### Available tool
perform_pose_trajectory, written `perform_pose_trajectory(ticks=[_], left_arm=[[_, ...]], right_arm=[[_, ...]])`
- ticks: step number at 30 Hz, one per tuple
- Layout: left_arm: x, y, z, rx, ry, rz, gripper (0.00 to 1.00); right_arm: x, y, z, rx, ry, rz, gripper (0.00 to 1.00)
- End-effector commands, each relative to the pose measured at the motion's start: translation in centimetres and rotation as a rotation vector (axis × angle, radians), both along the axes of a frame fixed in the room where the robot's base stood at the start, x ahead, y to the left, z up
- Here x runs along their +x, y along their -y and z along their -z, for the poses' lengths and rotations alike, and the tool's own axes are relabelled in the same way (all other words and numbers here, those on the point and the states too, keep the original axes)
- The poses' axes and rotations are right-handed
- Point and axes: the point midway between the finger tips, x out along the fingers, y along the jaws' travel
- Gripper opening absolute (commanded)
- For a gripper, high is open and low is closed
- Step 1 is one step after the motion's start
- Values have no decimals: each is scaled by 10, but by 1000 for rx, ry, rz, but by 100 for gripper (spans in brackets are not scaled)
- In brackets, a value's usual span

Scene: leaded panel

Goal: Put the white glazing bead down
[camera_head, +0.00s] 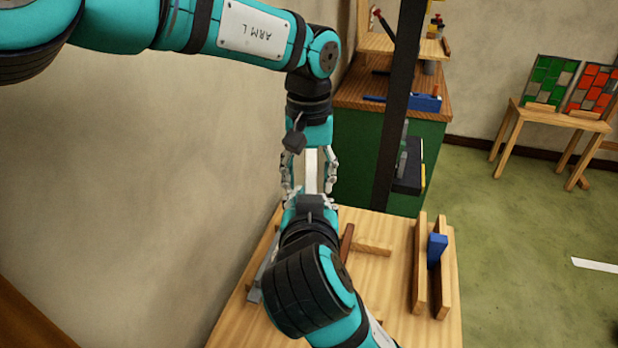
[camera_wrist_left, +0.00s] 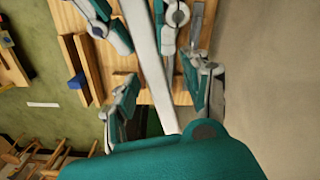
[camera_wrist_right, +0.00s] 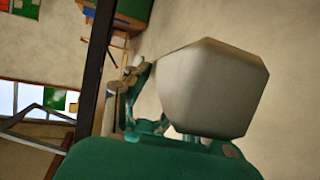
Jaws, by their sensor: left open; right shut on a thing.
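The white glazing bead (camera_head: 311,168) is a long pale bar standing between my two grippers in the head view. My right gripper (camera_head: 311,202) is shut on it. In the left wrist view the bead (camera_wrist_left: 148,45) runs lengthwise between the fingers of my left gripper (camera_wrist_left: 165,95). That gripper is open, one finger on each side with gaps to the bead. In the right wrist view the bead's blunt end (camera_wrist_right: 212,88) looms large and hides part of the right fingers. In the head view my left gripper (camera_head: 310,178) comes from above, over the bench.
The wooden bench (camera_head: 385,320) carries an upright slotted wooden rack (camera_head: 420,265) with a blue block (camera_head: 437,248), and small wooden strips (camera_head: 371,249). Behind stands a green cabinet (camera_head: 358,165). A dark post (camera_head: 398,100) rises right of the grippers. The wall is close on the left.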

Motion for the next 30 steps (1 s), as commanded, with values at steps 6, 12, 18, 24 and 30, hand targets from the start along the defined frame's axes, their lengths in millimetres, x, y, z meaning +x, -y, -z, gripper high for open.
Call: perform_pose_trajectory(ticks=[6, 12, 18, 24, 30], left_arm=[[0, 0, 2, 0, 0, 1, 48], [0, 0, 1, 0, 0, 1, 30], [0, 0, 1, 1, 0, 0, 4], [0, 0, 1, 1, 0, 0, 0], [0, 0, 1, 0, 0, 0, 0]], right_arm=[[0, 0, 0, 0, 1, 0, 0], [0, 0, 0, 0, 1, 0, 0], [0, 0, 0, 1, 0, 1, 0], [0, 1, 0, 0, 0, 2, 32], [0, 0, 0, 0, 0, 1, 49]])
